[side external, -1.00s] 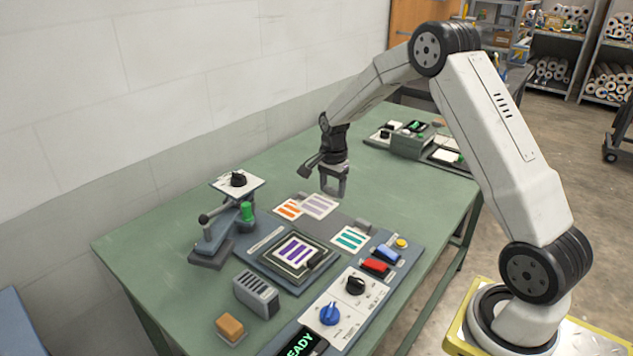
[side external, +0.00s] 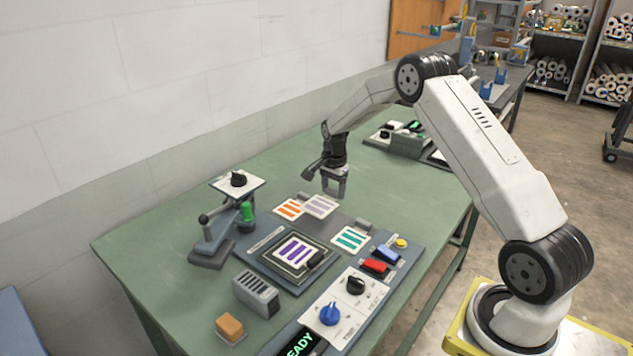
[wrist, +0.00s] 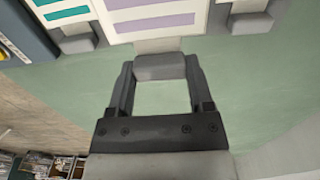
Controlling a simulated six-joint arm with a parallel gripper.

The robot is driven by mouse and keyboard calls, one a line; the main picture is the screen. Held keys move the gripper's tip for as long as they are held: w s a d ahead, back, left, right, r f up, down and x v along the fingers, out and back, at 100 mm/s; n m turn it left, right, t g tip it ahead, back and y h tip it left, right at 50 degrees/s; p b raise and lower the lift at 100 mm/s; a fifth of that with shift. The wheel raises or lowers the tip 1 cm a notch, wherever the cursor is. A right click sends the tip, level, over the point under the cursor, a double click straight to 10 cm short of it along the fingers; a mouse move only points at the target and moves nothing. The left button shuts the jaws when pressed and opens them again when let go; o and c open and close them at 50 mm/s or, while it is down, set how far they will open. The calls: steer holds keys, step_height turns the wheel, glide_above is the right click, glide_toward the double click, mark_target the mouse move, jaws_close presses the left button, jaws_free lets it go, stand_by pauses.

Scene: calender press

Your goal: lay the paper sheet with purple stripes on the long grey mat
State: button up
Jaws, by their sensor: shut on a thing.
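A white sheet with pale purple stripes (side external: 320,206) is in the middle of the side view, close beside an orange-striped sheet. It also shows at the top of the wrist view (wrist: 155,20). My gripper (side external: 333,193) is shut on the grey tab (wrist: 160,67) at the sheet's near edge. I cannot tell whether the sheet touches the surface below. A long dark grey mat (side external: 338,225) shows partly between the sheets. Another sheet, with vivid purple stripes (side external: 295,250), lies on the dark framed plate of the press.
The orange-striped sheet (side external: 289,209) and a teal-striped sheet (side external: 350,239) lie on either side. A lever stand (side external: 215,240), slotted grey block (side external: 256,294) and control panel (side external: 345,306) crowd the front.

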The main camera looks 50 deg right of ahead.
mark_target(333, 213)
steer(key=shift+f, duration=1.55)
steer(key=shift+f, duration=1.4)
stand_by(1.8)
steer(key=o, duration=1.2)
steer(key=shift+r, duration=0.1)
steer(key=shift+r, duration=3.4)
